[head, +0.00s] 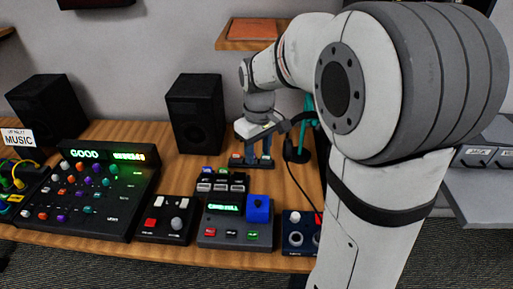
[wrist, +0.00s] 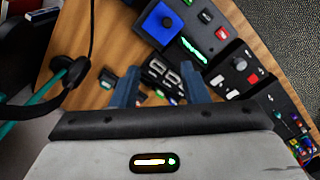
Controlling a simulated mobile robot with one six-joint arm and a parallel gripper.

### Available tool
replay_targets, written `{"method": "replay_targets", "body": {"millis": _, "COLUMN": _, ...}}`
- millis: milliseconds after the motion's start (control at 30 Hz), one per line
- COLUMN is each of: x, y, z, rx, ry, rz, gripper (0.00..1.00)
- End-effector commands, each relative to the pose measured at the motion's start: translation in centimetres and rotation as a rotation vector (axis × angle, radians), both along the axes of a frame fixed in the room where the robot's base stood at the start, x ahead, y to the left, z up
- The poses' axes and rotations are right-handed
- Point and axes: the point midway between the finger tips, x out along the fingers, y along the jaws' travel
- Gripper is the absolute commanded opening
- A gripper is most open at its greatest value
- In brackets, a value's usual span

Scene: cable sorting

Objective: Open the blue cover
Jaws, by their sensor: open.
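The blue cover (head: 258,209) sits at the right side of a dark control box (head: 222,240) with a green display and red and green buttons. In the wrist view the blue cover (wrist: 164,20) is near the top, seen from above, and looks shut. My gripper (head: 252,162) is open and empty behind the box, above the back of the table, apart from the cover. In the wrist view its two blue-grey fingers (wrist: 163,88) are spread over a smaller device with switches (wrist: 160,76).
A large mixer (head: 85,195) and a small box with a red button (head: 165,220) stand to the left. A box with knobs (head: 298,238) is at the right. Speakers (head: 195,113) stand at the back, and headphones (head: 297,148) hang on a teal stand near my gripper.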

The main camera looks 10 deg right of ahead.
Motion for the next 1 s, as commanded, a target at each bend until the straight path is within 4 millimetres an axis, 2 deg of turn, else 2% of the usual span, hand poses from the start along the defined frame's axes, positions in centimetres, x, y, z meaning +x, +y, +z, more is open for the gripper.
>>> {"method": "replay_targets", "body": {"millis": 167, "x": 0.0, "y": 0.0, "z": 0.0, "rx": 0.000, "ry": 0.000, "rz": 0.000, "gripper": 0.41}}
{"method": "replay_targets", "body": {"millis": 267, "x": -0.9, "y": -0.1, "z": 0.3, "rx": 0.000, "ry": -0.011, "rz": -0.022, "gripper": 0.41}}
{"method": "replay_targets", "body": {"millis": 367, "x": -3.0, "y": -0.3, "z": 1.1, "rx": 0.002, "ry": -0.044, "rz": -0.078, "gripper": 0.41}}
{"method": "replay_targets", "body": {"millis": 500, "x": -7.6, "y": -0.6, "z": 2.0, "rx": 0.011, "ry": -0.105, "rz": -0.201, "gripper": 0.41}}
{"method": "replay_targets", "body": {"millis": 700, "x": -13.5, "y": -1.0, "z": 1.8, "rx": 0.033, "ry": -0.186, "rz": -0.367, "gripper": 0.41}}
{"method": "replay_targets", "body": {"millis": 833, "x": -15.7, "y": -1.1, "z": 1.2, "rx": 0.045, "ry": -0.217, "rz": -0.435, "gripper": 0.41}}
{"method": "replay_targets", "body": {"millis": 1000, "x": -16.7, "y": -1.1, "z": 0.9, "rx": 0.052, "ry": -0.230, "rz": -0.469, "gripper": 0.36}}
